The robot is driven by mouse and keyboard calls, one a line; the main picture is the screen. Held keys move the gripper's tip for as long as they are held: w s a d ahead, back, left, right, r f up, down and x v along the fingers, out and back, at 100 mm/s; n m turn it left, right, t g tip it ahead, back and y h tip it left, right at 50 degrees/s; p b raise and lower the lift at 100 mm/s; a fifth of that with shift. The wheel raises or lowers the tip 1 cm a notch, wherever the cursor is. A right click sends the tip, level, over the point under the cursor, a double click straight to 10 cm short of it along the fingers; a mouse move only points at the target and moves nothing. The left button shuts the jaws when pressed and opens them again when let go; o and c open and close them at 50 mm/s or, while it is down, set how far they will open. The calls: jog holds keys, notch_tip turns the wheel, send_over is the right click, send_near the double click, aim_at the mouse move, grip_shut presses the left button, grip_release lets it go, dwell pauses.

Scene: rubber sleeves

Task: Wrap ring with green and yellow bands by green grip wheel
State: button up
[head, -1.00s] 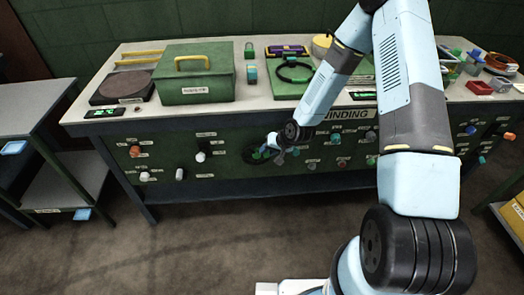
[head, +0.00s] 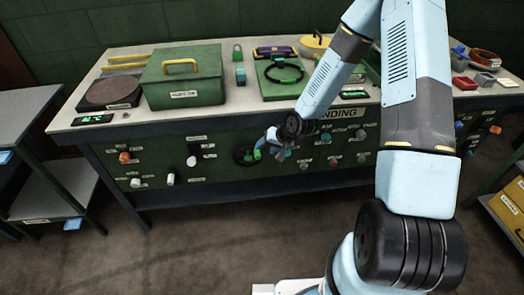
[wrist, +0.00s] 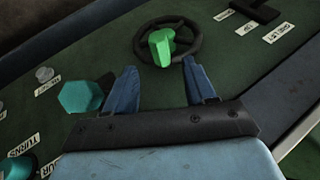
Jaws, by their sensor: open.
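The grip wheel is a black wheel (wrist: 198,42) with a bright green grip (wrist: 161,47) on the bench's front panel. It also shows in the head view (head: 243,155), partly behind my gripper. My gripper (wrist: 159,68) is open and empty, its blue fingers pointing at the wheel, with the green grip just beyond the gap between the tips. I cannot tell whether a finger touches it. A black ring (head: 284,70) lies on a green board (head: 280,91) on the bench top. Its green and yellow bands cannot be made out at this size.
A green box (head: 183,78) with a yellow handle and a dark round plate (head: 108,91) stand left on the bench. Several knobs flank the wheel, including a teal knob (wrist: 80,97) close to my left finger. Open floor lies before the bench.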

jog(key=v, duration=0.8)
jog(key=shift+c, duration=0.3)
